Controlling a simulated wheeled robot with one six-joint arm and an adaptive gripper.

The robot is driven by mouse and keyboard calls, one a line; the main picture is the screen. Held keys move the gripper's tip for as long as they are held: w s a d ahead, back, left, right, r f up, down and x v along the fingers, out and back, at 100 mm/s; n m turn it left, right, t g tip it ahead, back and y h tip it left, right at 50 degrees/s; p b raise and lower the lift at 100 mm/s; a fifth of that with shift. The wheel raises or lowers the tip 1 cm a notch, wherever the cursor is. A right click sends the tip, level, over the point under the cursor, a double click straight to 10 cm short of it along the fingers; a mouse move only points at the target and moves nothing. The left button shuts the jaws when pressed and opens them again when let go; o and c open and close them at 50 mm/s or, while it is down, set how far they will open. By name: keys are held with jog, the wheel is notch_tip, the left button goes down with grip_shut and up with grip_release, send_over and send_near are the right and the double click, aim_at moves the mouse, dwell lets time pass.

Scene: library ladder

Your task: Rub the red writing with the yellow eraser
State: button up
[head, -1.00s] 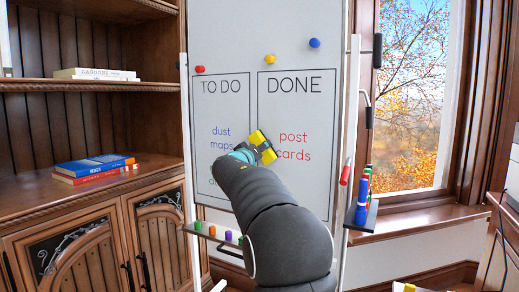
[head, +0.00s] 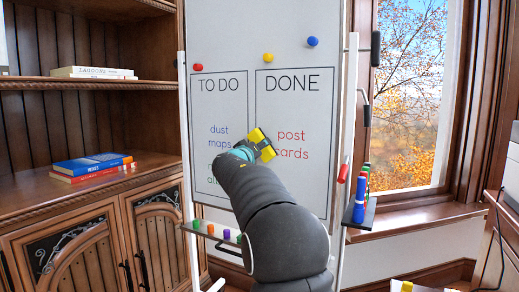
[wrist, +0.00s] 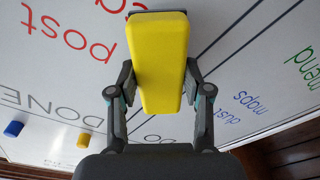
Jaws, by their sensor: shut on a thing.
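The red writing "post cards" (head: 291,136) is on the whiteboard (head: 300,195) under DONE. It also shows in the wrist view (wrist: 88,46), beside the eraser on the left, partly cut off by the frame edge. My gripper (head: 254,148) is shut on the yellow eraser (head: 263,136), with a finger on each side of it in the wrist view (wrist: 158,62). The eraser is just left of the red words and hides the start of "cards" in the head view. I cannot tell whether it touches the board.
Blue writing "dust maps" (head: 220,136) and partly hidden green writing (head: 217,168) are under TO DO. Red (head: 198,67), yellow (head: 268,58) and blue (head: 313,42) magnets are above. A marker tray (head: 205,243) runs below; a side holder (head: 358,213) is right.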

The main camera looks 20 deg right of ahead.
jog(key=shift+w+d, duration=0.35)
jog(key=shift+d, duration=0.05)
jog(key=shift+s+f, duration=0.1)
